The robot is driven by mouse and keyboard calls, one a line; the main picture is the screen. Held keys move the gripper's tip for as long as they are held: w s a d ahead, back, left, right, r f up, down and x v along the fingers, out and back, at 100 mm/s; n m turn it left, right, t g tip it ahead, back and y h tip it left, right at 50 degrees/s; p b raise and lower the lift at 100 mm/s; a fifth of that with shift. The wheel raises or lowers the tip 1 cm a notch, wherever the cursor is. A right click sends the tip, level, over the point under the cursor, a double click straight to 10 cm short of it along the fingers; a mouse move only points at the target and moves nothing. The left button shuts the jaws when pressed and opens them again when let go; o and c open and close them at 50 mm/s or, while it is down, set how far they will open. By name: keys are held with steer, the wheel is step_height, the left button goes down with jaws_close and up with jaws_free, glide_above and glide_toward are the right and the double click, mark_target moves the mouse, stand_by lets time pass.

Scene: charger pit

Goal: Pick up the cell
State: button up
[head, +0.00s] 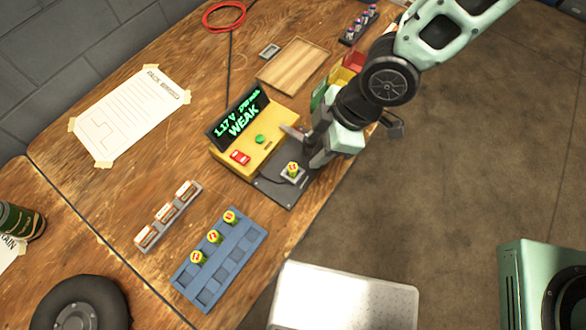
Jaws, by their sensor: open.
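A yellow-green cell (292,169) stands upright in a small holder on the dark plate of the yellow tester (262,152). The tester's screen reads 1.17 V and WEAK in green. Several similar cells, such as this one (214,237), stand in the blue rack (212,281) in front. My gripper (302,148) is open beside the tester, just above and to the right of the cell in its holder. A gap shows between the gripper and that cell, though the exact height is hard to tell. The far finger is partly hidden.
A wooden tray (293,66) lies behind the tester, with green, red and yellow bins (340,78) beside it. A grey strip with orange-brown items (167,217) lies left of the rack. A taped paper sheet (130,114) and a red cable coil (224,16) lie further back.

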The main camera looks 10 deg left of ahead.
mark_target(294, 166)
steer(key=x, duration=0.4)
steer(key=shift+s+a+f, duration=0.1)
steer(key=shift+a+f, duration=0.05)
steer(key=shift+f, duration=0.15)
steer(key=shift+p+x, duration=0.4)
steer(key=shift+x, duration=2.3)
steer(key=shift+a+r, duration=0.1)
steer(key=shift+a, duration=0.1)
jaws_close()
